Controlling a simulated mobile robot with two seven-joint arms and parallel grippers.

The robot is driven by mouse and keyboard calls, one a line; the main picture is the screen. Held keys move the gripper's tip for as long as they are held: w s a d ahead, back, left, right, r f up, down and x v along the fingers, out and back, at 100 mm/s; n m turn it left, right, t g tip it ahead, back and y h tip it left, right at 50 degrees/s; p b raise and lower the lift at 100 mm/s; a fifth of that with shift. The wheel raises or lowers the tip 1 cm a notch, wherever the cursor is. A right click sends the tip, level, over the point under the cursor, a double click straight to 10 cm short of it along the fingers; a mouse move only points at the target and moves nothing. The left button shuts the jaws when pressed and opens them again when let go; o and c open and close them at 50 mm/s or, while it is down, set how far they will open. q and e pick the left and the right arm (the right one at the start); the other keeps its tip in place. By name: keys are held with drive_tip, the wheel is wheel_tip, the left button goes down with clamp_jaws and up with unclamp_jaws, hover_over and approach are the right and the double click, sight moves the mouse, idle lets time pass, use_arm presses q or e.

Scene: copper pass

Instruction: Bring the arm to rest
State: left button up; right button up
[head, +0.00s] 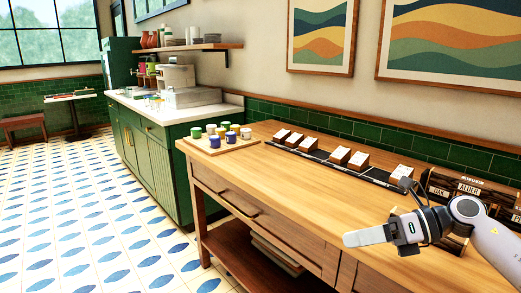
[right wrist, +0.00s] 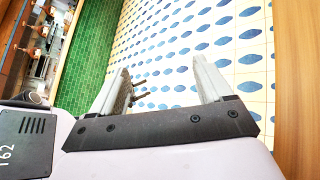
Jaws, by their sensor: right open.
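My right gripper (head: 366,236) is in the lower right of the head view, above the wooden table (head: 290,185) near its front edge. Its fingers point left and nothing shows between them. In the right wrist view the two fingers of my right gripper (right wrist: 162,82) stand apart, with patterned floor beyond them. My left gripper is in neither view.
A board (head: 219,142) with several small cups lies at the table's far left end. A dark strip (head: 325,155) with several wooden blocks runs along the wall side. Labelled wooden boxes (head: 468,190) stand behind my right arm. The table's middle is clear.

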drive_tip(key=s+a+f+m+t+y+p, duration=0.1)
drive_tip(key=s+a+f+m+t, duration=0.15)
drive_tip(key=m+t, duration=0.4)
drive_tip(key=s+a+f+m+t+y+p, duration=0.15)
drive_tip(key=a+m+t, duration=0.25)
drive_tip(key=m, duration=0.6)
drive_tip(key=s+d+f+m+g+h+p, duration=0.1)
drive_tip(key=s+d+f+m+g+h, duration=0.1)
drive_tip(key=s+f+m+h, duration=0.4)
drive_tip(key=s+d+f+m+g+h+p, duration=0.1)
drive_tip(key=s+d+f+m+h, duration=0.2)
drive_tip(key=s+f+m+h, duration=0.4)
drive_tip(key=s+f+m, duration=0.6)
drive_tip(key=f+m, duration=0.3)
drive_tip(key=m, duration=0.2)
drive_tip(key=shift+s+d+f+g, duration=0.15)
drive_tip(key=shift+s+d+g, duration=0.05)
drive_tip(key=shift+g, duration=0.15)
drive_tip(key=shift+h, duration=0.25)
